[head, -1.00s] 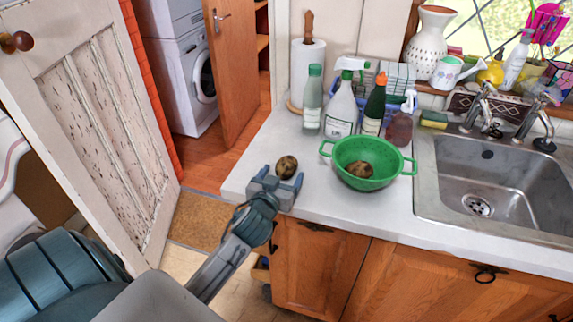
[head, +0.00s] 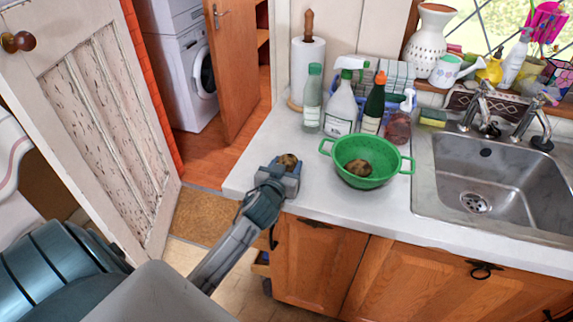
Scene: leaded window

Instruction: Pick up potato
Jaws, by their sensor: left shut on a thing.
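A brown mottled potato (head: 288,161) is at the left end of the white counter. My left gripper (head: 287,167) is shut on it, with the jaws at its sides; the gripper body hides the near part of the potato. A second potato (head: 358,167) lies inside a green colander (head: 366,182) to the right of my gripper. My right gripper is not in view.
Several bottles (head: 340,108) and a paper towel roll (head: 306,75) stand behind the colander. A steel sink (head: 500,190) is at the right. The counter (head: 325,200) is clear between my gripper and the colander. A wooden cabinet is below.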

